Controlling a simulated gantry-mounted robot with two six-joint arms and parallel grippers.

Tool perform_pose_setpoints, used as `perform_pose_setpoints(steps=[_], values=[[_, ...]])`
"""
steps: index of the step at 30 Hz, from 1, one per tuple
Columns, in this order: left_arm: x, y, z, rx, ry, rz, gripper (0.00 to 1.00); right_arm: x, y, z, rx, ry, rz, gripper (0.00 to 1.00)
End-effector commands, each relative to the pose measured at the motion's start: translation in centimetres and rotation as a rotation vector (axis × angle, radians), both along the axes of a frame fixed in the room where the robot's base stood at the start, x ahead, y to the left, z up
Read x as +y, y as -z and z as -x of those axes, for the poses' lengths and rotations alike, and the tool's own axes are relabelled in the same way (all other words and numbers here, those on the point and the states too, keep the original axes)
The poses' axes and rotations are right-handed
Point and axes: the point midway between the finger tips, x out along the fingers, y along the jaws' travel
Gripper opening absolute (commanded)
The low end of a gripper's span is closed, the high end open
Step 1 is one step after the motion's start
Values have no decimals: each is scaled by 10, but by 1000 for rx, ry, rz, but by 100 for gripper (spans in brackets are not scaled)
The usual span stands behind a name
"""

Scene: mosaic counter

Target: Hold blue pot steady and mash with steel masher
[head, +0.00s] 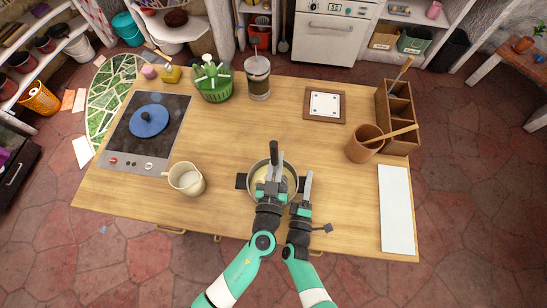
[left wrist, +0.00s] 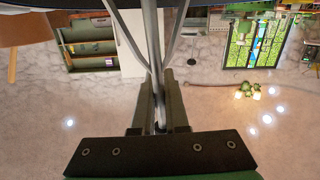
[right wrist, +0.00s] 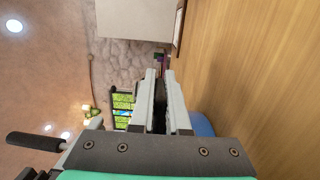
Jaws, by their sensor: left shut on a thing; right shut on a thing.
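The pot (head: 251,176) stands near the front middle of the counter, with a pale interior and dark side handles. A patch of its blue outside shows in the right wrist view (right wrist: 203,124). My left gripper (head: 271,183) is over the pot, shut on the steel masher; the masher's black handle (head: 274,150) points up. Its steel shaft (left wrist: 152,45) runs between the fingers in the left wrist view. My right gripper (head: 305,185) is at the pot's right side, shut on its right handle, which the fingers mostly hide. The masher's lower end is hidden.
A cream jug (head: 186,179) stands left of the pot. A hob (head: 120,148) with a blue lid (head: 148,121) is farther left. A terracotta pot (head: 362,148) with a wooden spoon and a white board (head: 397,210) are at right.

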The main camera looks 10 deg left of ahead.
Motion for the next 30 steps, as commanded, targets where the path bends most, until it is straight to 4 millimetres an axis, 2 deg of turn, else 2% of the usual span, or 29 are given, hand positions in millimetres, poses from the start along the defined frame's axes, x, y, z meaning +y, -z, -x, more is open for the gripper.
perform_pose_setpoints(steps=[8, 24, 30], values=[[1, 3, 0, 0, -2, -1, 0, 0, -1, 0, -2, 0, 0, 0], [1, 41, -1, 0, -3, -1, 0, 0, -1, 0, -2, 0, 0, 0], [5, 33, -2, -2, -6, 4, 0, 0, -1, 0, -2, 0, 0, 0]])
